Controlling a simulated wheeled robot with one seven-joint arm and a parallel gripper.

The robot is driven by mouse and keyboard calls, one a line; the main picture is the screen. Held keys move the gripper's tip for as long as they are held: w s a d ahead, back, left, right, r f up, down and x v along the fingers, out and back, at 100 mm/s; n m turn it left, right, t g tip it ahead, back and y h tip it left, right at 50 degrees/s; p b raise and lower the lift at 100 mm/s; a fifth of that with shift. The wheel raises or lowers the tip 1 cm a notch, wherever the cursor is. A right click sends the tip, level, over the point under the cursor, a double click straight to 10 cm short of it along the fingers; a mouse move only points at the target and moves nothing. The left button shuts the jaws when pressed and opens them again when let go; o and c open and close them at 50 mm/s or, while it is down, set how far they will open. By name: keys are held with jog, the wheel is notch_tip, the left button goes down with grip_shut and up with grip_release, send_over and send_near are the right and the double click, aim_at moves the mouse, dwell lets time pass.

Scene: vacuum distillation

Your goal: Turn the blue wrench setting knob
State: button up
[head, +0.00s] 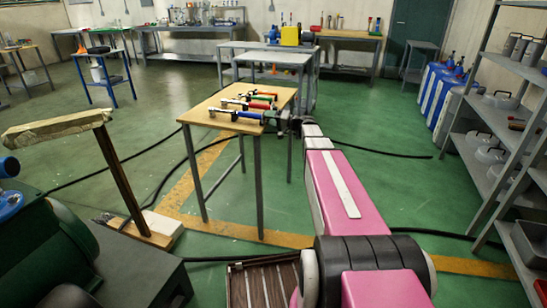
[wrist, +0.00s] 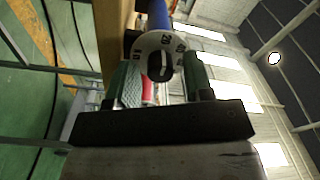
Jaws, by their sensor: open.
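The blue wrench (head: 248,115) lies along the near edge of the wooden table, its handle end pointing right toward my gripper (head: 284,122). In the wrist view the blue handle (wrist: 158,16) ends in a round white setting knob (wrist: 152,42) with dark numbers and a dark raised grip bar. My gripper (wrist: 161,78) is open, with one green-padded finger to each side of the knob. The knob lies between or just beyond the fingertips; I cannot tell whether either finger touches it. In the head view my gripper hides the knob.
Other wrenches with green and red handles (head: 262,98) lie behind the blue one on the wooden table (head: 205,113). A grey shelf rack (head: 490,115) stands at the right. A wooden post stand (head: 120,172) is at the left. Black cables cross the floor.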

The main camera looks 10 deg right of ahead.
jog(key=s+d+m, duration=0.6)
jog(key=d+m, duration=0.3)
jog(key=m, duration=0.9)
jog(key=s+a+f+n+g+h, duration=0.4)
jog(key=s+a+f+n+h, duration=0.1)
jog(key=s+f, duration=0.4)
jog(key=s+a+f+n+g+h, duration=0.4)
jog(key=s+a+f+n+h, duration=0.2)
jog(key=s+f+n, duration=0.2)
jog(key=shift+s+f, duration=0.85)
jog(key=shift+f, duration=0.5)
jog(key=shift+n, duration=0.3)
jog(key=s+d+f+n+g+h, duration=0.1)
jog(key=s+f+n+h, duration=0.1)
jog(key=s+n+h, duration=0.3)
jog(key=shift+s+d+f+n, duration=0.3)
jog(key=shift+s, duration=0.95)
